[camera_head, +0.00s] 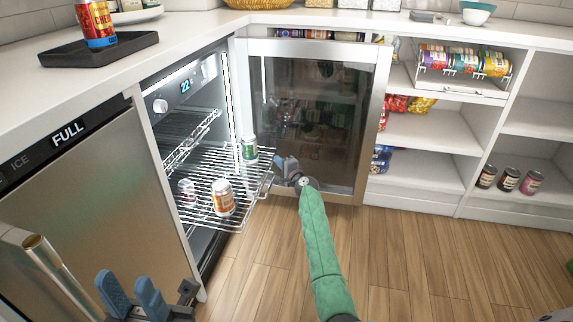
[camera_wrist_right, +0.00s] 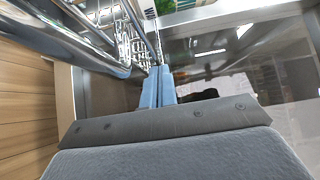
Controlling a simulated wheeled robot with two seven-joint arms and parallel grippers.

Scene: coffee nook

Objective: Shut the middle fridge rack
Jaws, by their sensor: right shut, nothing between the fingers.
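A wire fridge rack (camera_head: 232,162) is pulled out of the open fridge (camera_head: 185,85) in the head view. It carries a green can (camera_head: 249,149), an orange-and-white can (camera_head: 222,197) and a silvery can (camera_head: 187,192). My right gripper (camera_head: 283,166) is shut and empty at the rack's front right, between the rack and the open door; I cannot tell whether it touches the rack. Its closed blue fingers show in the right wrist view (camera_wrist_right: 158,88), with rack wires (camera_wrist_right: 110,30) beside them. My left gripper (camera_head: 132,293) is open and empty at the lower left, away from the rack.
The fridge's glass door (camera_head: 315,115) stands open behind my right gripper. An ice machine (camera_head: 95,205) stands left of the fridge. The counter holds a black tray (camera_head: 65,57) with a red can (camera_head: 96,22). Shelves (camera_head: 430,130) stand at the right. The wooden floor (camera_head: 420,260) is clear.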

